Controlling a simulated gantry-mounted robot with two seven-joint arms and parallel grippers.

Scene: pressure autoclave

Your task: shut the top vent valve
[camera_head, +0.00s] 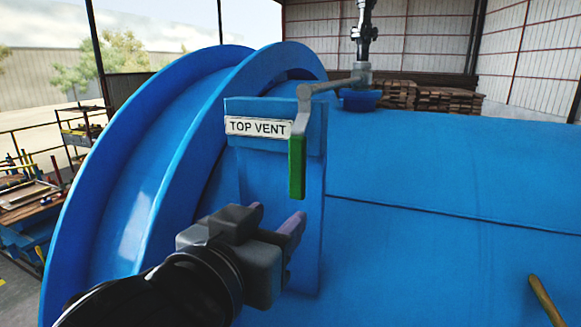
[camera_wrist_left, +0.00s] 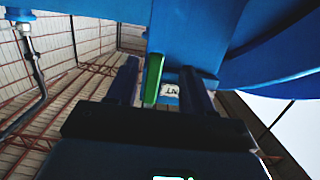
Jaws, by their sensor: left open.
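The top vent valve has a grey bent lever (camera_head: 305,95) with a green grip (camera_head: 297,168) hanging straight down, beside a white "TOP VENT" label (camera_head: 258,127) on a blue bracket. My left gripper (camera_head: 276,218) comes in from the lower left in the head view, open and just below the green grip. In the left wrist view, the green grip (camera_wrist_left: 153,79) appears between the two spread fingers (camera_wrist_left: 160,68), nearer the left one. Whether either finger touches it cannot be told. The label also shows there, partly hidden (camera_wrist_left: 170,90). My right gripper is not in view.
The large blue vessel (camera_head: 430,180) fills most of the head view, with a raised flange ring (camera_head: 185,130) at left. A vertical pipe fitting (camera_head: 363,45) stands behind the lever. A brownish rod (camera_head: 545,300) shows at lower right. Wood stacks (camera_head: 450,100) lie far behind.

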